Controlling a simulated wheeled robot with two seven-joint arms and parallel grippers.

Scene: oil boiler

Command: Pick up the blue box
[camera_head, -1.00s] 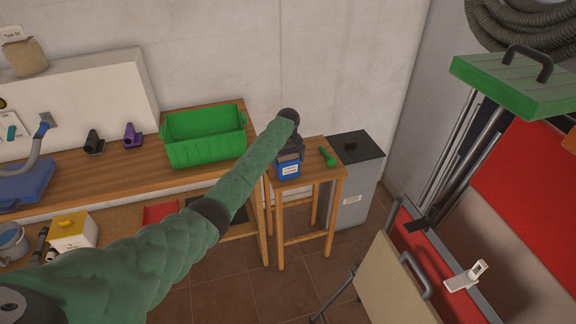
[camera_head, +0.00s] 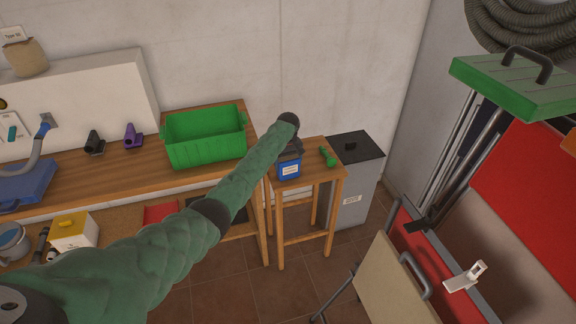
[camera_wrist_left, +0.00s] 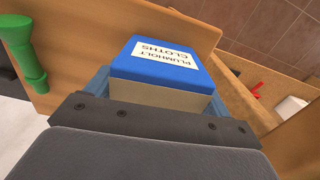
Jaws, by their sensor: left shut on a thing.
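The blue box (camera_head: 289,171) with a white label is at the small wooden stool table (camera_head: 318,174) in the head view. It fills the middle of the left wrist view (camera_wrist_left: 163,66), where its label reads "Plumholt Cloths" upside down and its lower side is pale. My left gripper (camera_head: 290,153) is shut on the blue box, with a finger on each side of it. Part of the gripper is hidden behind my arm in the head view. I cannot tell whether the box touches the tabletop. My right gripper is not in view.
A green handled object (camera_head: 328,157) lies on the stool table, right of the box. A grey bin (camera_head: 356,180) stands right behind it. A green crate (camera_head: 205,138) sits on the workbench to the left. A beige panel (camera_head: 392,285) stands at the front right.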

